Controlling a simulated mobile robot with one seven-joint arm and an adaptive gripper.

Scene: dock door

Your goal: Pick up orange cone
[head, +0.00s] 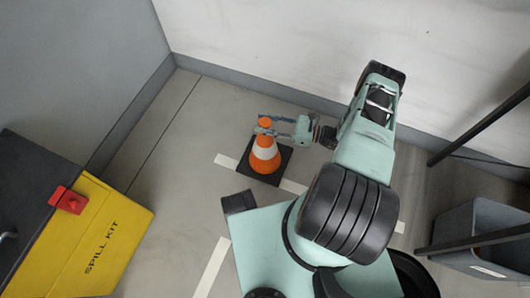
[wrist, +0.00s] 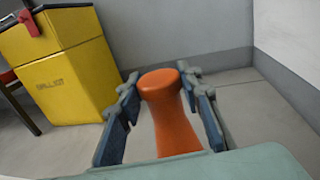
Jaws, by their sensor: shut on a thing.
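An orange cone (head: 264,163) with a white band and a dark square base stands upright on the floor in the head view. My gripper (head: 265,126) reaches in from the right and is shut on the cone near its top. In the wrist view the cone's orange upper part (wrist: 170,115) sits between the two blue-padded fingers of my gripper (wrist: 168,112). The cone's base is hidden in the wrist view. In the head view the base appears to be on the floor.
A yellow spill kit box (head: 98,240) with a red latch (head: 68,200) stands at the left. A grey bin (head: 482,235) and dark posts are at the right. White walls with grey skirting close off the back. White floor lines (head: 212,268) run near the cone.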

